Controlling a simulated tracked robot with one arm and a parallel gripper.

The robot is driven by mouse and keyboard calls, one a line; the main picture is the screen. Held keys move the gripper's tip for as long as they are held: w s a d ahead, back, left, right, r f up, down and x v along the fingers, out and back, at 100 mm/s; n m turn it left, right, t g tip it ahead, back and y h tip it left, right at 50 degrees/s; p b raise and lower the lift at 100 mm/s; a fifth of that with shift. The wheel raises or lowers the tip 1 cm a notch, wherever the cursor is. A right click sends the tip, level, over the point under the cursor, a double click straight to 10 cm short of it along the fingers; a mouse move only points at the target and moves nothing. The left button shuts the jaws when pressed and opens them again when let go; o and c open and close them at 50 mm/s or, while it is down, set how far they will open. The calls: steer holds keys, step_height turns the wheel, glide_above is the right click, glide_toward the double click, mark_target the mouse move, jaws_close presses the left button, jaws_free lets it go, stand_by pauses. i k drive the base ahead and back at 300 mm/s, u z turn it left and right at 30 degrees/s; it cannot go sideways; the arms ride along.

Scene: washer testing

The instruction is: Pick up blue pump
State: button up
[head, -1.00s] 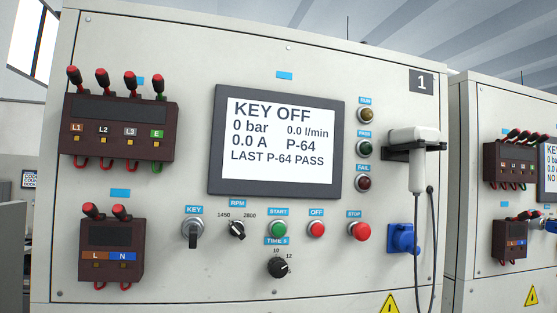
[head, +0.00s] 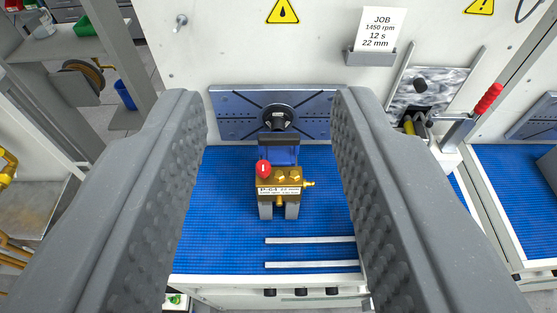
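The pump (head: 282,155) stands on the blue ribbed mat in the middle of the head view. Its blue body is at the back. A brass block with a red knob and a label reading P-64 is at its front, on grey feet. A dark round coupling on the steel mounting plate is directly behind it. My gripper (head: 271,100) is open and empty. Its two large grey padded fingers frame the pump on the left and right in the picture, with clear gaps on both sides. Part of the blue body is hidden behind the brass block.
The steel plate (head: 231,112) is on the white back wall. Two metal rails (head: 310,240) lie on the mat (head: 215,240) in front of the pump. A job card (head: 378,28) reads 1450 rpm, 12 s, 22 mm. A red-handled lever (head: 487,98) stands at right.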

mark_target(285, 182)
steer(key=k, duration=1.1)
steer(key=z, duration=0.45)
steer(key=i, duration=1.95)
steer(key=u, duration=0.45)
